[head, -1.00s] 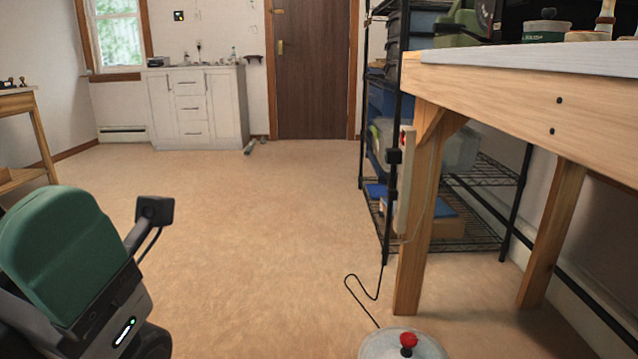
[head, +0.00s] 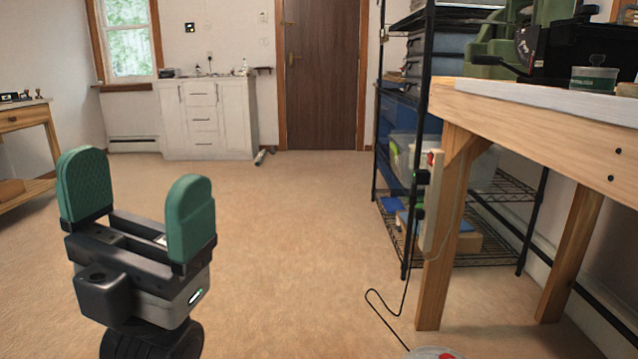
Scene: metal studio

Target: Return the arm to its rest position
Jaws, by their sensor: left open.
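My left gripper (head: 138,200) shows at the lower left of the head view. Its two green padded fingers point up and stand wide apart, with nothing between them. It is in the air above the open floor, clear of the furniture. My right gripper is not in view.
A cable runs down to a round object with a red knob (head: 436,354) at the bottom edge. A white cabinet (head: 208,118) and a brown door (head: 320,75) are at the back. The middle floor (head: 290,230) is clear.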

